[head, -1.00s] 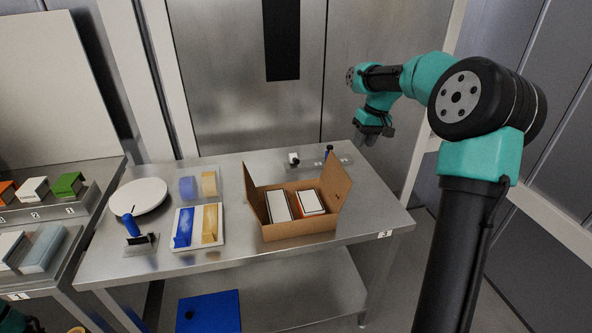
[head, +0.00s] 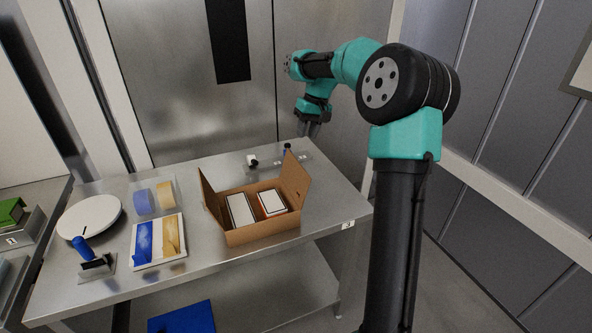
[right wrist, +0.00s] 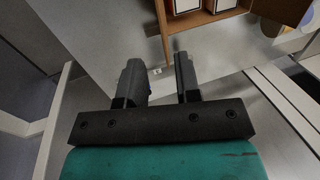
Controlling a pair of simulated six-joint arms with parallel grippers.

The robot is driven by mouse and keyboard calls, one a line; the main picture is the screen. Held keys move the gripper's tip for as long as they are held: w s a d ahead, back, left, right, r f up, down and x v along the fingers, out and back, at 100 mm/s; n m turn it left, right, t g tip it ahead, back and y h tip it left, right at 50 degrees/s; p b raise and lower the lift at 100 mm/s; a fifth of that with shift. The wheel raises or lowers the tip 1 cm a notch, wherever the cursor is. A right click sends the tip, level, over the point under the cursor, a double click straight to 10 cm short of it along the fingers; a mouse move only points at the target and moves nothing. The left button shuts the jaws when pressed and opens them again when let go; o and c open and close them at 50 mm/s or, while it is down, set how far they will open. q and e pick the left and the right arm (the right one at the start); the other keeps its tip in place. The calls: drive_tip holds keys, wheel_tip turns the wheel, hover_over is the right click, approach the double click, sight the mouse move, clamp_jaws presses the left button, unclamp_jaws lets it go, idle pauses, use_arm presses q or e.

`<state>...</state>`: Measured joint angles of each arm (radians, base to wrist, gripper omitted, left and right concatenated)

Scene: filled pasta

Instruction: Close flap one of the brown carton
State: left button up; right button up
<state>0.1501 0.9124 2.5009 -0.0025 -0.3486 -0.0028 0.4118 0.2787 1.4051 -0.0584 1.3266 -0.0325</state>
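The brown carton (head: 262,234) stands on the steel table with two flaps in view, both raised. Its left flap (head: 213,197) leans outward, and its right flap (head: 296,180) stands up on the right side. I cannot tell which is flap one. Two white-topped boxes (head: 240,209) sit inside. My left gripper is out of view.
Left of the carton are a white tray (head: 180,246) with blue and yellow items, a round white disc (head: 68,226) and a blue-handled tool (head: 84,250). Small items (head: 252,160) stand behind the carton. The table's right end (head: 335,205) is clear.

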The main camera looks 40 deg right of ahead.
sight(298, 162)
drive_tip(key=x, duration=1.3)
drive_tip(key=shift+a+f, duration=0.1)
drive_tip(key=shift+f, duration=0.3)
drive_tip(key=shift+c, duration=0.4)
clamp_jaws()
